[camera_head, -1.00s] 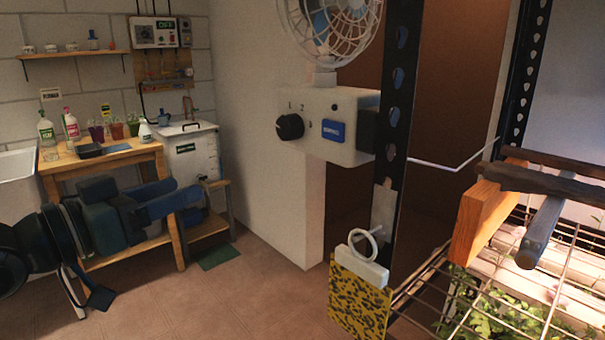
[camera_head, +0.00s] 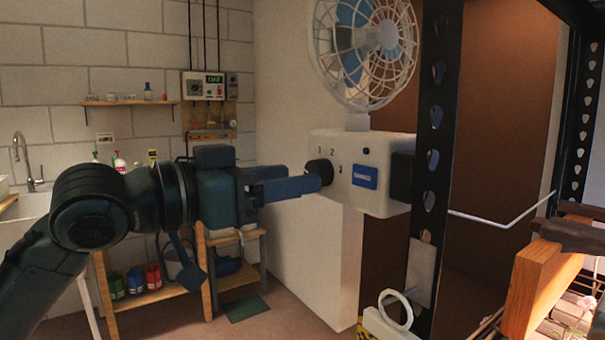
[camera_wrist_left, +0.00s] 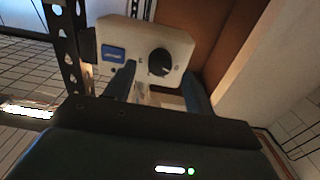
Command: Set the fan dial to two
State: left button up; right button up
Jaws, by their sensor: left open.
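The white fan (camera_head: 365,50) stands on a white control box (camera_head: 385,193) with a blue label (camera_head: 365,176). A black round dial (camera_head: 320,172) sits on the box's left part, with small numbers around it. I cannot tell which number it points to. My left gripper (camera_head: 322,184) reaches in from the left, with its fingertips close to the dial. In the left wrist view the dial (camera_wrist_left: 159,62) lies ahead, between the two open fingers (camera_wrist_left: 160,90). I cannot tell whether they touch it. My right gripper is not in view.
A black perforated rack post (camera_head: 432,150) stands right of the box. A white ring clip (camera_head: 395,308) hangs low on it. A wooden block (camera_head: 540,280) is at the right. Behind my left arm is a wooden bench (camera_head: 205,275). A pale wall (camera_head: 280,90) stands behind the box.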

pick_arm(q)
jog(key=shift+x, duration=1.55)
jog(key=c, duration=1)
jog(key=shift+o, duration=0.2)
